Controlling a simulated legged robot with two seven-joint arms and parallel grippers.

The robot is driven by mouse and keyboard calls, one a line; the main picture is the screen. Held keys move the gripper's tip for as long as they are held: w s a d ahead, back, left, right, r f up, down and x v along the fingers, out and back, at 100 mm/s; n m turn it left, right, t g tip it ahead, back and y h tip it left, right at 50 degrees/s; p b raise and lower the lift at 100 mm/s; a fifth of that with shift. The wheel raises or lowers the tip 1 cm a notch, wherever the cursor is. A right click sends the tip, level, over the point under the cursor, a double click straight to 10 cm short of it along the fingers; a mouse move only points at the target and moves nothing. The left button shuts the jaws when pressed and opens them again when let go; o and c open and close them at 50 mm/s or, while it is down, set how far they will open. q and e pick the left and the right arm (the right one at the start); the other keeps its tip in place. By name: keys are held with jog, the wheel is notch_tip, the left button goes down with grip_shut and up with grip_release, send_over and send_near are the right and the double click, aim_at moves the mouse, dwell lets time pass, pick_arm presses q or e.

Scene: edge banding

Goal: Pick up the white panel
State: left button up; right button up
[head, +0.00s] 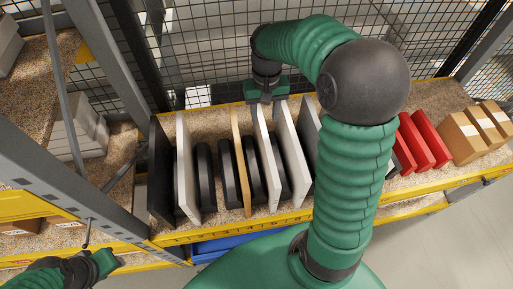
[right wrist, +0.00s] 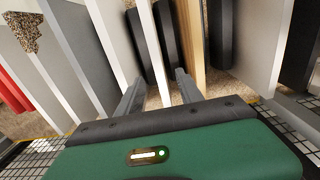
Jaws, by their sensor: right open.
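Several white panels stand upright on edge in a row on the shelf. One white panel (head: 266,160) is directly below my right gripper (head: 267,100). In the right wrist view this white panel (right wrist: 150,50) runs between the two open fingers of the right gripper (right wrist: 160,92), and I cannot tell whether they touch it. Another white panel (head: 291,150) stands just right of it, and one more white panel (head: 187,170) stands further left. My left gripper (head: 98,262) is low at the left, partly cut off, with its fingers unclear.
Black dividers (head: 228,172) stand between the panels, with a wooden panel (head: 241,160) left of the gripper. Red panels (head: 424,138) and cardboard boxes (head: 462,137) are at the right. A wire mesh (head: 215,50) is behind, and a grey post (head: 60,165) is at the left.

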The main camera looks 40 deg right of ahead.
send_over(264, 139)
jog(key=s, duration=0.1)
notch_tip(264, 139, down, 5)
jog(key=shift+s+f, duration=0.15)
jog(key=f, duration=0.3)
jog(key=w+f+p, duration=0.1)
jog(key=f, duration=0.2)
jog(key=shift+w+d+f, duration=0.1)
jog(key=shift+w, duration=0.1)
jog(key=f, duration=0.1)
jog(key=f+p, duration=0.1)
jog(key=f, duration=0.1)
jog(key=s+f, duration=0.1)
jog(key=shift+d+f, duration=0.2)
jog(key=shift+d, duration=0.05)
pick_arm(q)
jog(key=v, duration=0.3)
jog(key=shift+s+a+f, duration=0.1)
jog(key=shift+s+a, duration=0.05)
jog(key=shift+s, duration=0.15)
pick_arm(e)
jog(key=shift+w+f, duration=0.15)
jog(key=shift+w, duration=0.05)
jog(key=shift+c, duration=0.8)
grip_shut()
